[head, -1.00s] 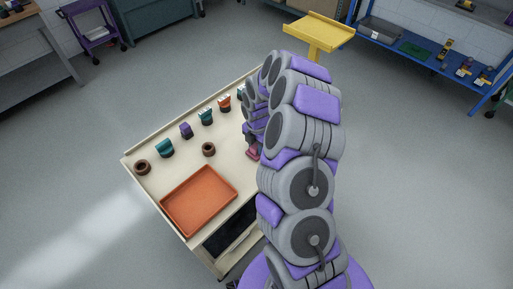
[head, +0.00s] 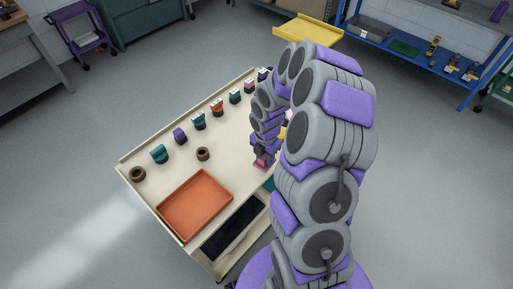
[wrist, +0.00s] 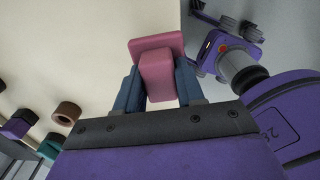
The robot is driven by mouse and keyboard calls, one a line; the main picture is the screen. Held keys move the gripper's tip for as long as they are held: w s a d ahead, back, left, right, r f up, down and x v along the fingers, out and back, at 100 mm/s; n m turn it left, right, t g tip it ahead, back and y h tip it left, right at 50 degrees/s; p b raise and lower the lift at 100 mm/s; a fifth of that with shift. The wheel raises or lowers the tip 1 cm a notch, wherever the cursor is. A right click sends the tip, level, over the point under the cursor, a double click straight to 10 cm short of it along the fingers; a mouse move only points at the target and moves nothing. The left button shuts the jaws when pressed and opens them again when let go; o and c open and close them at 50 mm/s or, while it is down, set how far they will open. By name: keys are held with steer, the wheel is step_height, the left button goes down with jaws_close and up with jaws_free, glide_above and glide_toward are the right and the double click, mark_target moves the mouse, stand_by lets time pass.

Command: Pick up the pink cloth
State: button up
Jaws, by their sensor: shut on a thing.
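In the head view a small part of the pink cloth (head: 262,163) shows under my gripper (head: 264,157), over the right side of the cream bench top (head: 225,145). My arm hides the rest. I cannot tell whether the cloth touches the bench.
An orange tray (head: 195,205) lies at the bench's front left. Brown rings (head: 203,154) and several coloured clips (head: 199,121) stand along the bench. A yellow stand (head: 308,31) and a blue shelf (head: 420,62) are behind. Open grey floor surrounds the bench.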

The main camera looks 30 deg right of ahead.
steer(key=s+d, duration=0.2)
steer(key=s, duration=0.5)
steer(key=shift+s+r+p, duration=0.2)
steer(key=shift+r+p, duration=0.2)
steer(key=o, duration=0.4)
steer(key=c, duration=0.3)
